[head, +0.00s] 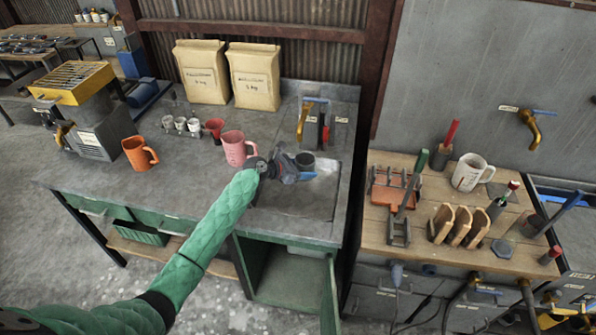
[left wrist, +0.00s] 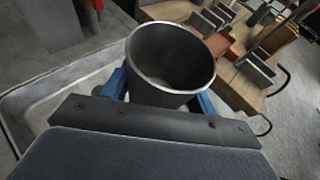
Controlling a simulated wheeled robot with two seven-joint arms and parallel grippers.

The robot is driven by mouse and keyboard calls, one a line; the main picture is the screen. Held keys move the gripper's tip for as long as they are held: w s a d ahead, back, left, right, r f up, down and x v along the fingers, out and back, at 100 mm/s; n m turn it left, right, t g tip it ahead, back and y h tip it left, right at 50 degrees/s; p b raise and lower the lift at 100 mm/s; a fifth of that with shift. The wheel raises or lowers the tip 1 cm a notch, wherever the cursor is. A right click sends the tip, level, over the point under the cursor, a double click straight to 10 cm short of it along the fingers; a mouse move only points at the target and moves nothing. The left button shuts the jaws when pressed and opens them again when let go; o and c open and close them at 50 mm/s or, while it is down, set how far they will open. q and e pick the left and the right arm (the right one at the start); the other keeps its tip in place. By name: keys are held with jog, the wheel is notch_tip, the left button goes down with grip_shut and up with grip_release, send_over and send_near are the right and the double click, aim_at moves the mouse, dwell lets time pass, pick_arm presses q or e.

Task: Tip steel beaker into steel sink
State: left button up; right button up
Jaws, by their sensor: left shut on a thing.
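The steel beaker (left wrist: 168,95) is a dark grey cup with a bright rim. In the left wrist view its mouth faces the camera and I see into it; a paler patch shows at the bottom. In the head view the beaker (head: 305,161) is small, beside my left gripper (head: 304,174), above the sink. My left gripper, with blue fingers, is shut around the beaker. The steel sink (head: 325,206) is a shallow grey basin at the right end of the bench; my gripper partly covers its upper part. My right gripper is not in view.
A brass tap (head: 303,120) stands behind the sink. A pink mug (head: 234,148) is left of my gripper, with an orange mug (head: 138,153) farther left. Two paper bags (head: 254,77) stand at the back. A wooden-topped bench (head: 395,236) with tools is on the right.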

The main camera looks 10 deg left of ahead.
aim_at(305, 162)
pick_arm(q)
jog(key=shift+r, duration=0.15)
jog(key=shift+r, duration=1.35)
